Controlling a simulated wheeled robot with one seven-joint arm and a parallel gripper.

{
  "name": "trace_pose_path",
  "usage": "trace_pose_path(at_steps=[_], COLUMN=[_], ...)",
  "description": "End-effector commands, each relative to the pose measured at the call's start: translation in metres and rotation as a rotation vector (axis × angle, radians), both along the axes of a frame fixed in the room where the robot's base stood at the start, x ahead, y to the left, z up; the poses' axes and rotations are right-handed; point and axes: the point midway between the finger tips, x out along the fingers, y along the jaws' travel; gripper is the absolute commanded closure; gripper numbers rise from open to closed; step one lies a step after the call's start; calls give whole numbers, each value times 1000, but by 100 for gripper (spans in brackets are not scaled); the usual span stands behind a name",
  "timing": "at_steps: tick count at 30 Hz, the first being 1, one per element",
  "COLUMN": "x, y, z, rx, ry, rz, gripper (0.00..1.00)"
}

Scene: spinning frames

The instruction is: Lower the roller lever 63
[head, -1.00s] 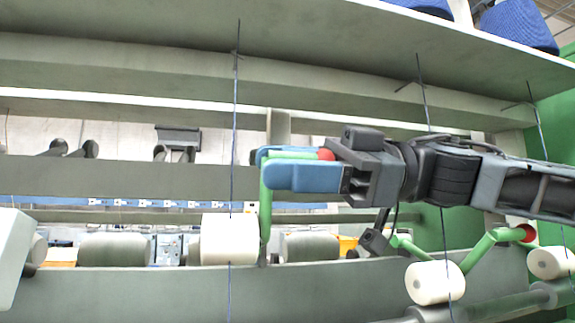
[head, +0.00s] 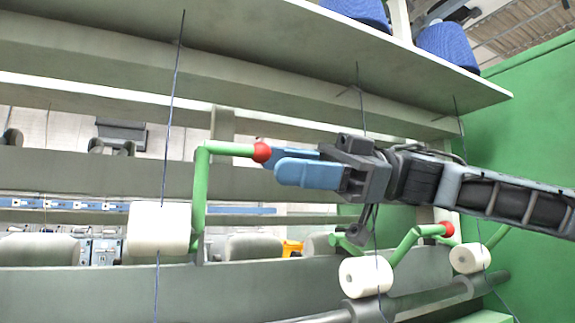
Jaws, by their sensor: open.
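A green roller lever (head: 200,190) stands raised in the head view, its top arm bent to the right and ending in a red ball (head: 262,152). A white roller (head: 159,229) sits at its lower left, with a dark thread running past it. My gripper (head: 290,165) has blue fingers and is open. Its fingertips are right at the red ball's right side; I cannot tell whether they touch it. No number shows on the lever.
To the lower right, another green lever (head: 410,238) with a red ball and a white roller (head: 366,277) sits lower. A further white roller (head: 469,258) stands beyond. Blue yarn cones (head: 448,47) stand on the shelf above. Dark threads hang down.

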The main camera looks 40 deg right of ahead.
Motion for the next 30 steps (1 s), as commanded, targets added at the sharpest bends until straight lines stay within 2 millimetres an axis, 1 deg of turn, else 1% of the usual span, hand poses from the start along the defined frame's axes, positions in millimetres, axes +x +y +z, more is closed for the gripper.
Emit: trace_pose_path(at_steps=[5, 30], x=[-2, -18], y=[-7, -58], z=[0, 0], rx=[0, 1], ry=[0, 0], rz=[-1, -3], gripper=[59, 59])
